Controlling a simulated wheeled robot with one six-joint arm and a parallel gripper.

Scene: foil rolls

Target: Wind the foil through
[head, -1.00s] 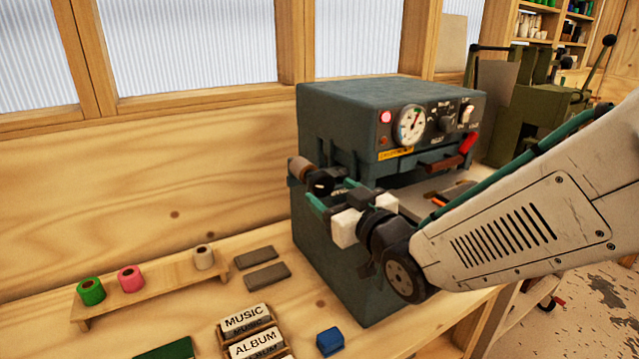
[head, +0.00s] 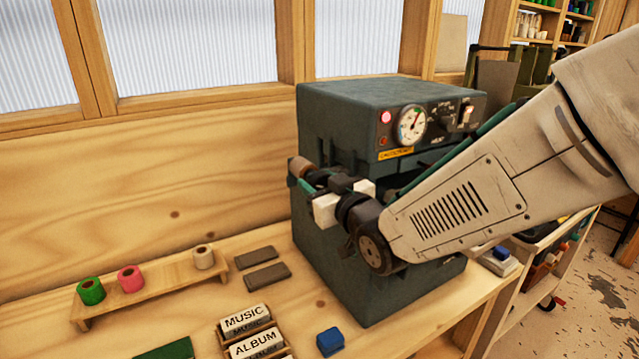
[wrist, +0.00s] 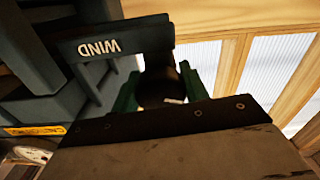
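The teal foil machine (head: 375,240) stands on the bench, with a lit red lamp and a dial on its front panel. A brown foil roll (head: 299,168) sits at its left side. My gripper (head: 318,180) is beside this side, in front of the black winding knob, which my gripper mostly hides in the head view. In the wrist view, the dark knob (wrist: 160,88) lies between my green fingers, below a plate marked WIND (wrist: 100,48). The fingers stand apart on either side of it, and I see no clear grip on it.
A wooden rack (head: 150,287) at the left holds a green roll (head: 91,291), a pink roll (head: 131,279) and a pale roll (head: 203,257). Grey bars, MUSIC and ALBUM type blocks (head: 247,320) and a blue block (head: 330,341) lie in front. The wooden wall is behind.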

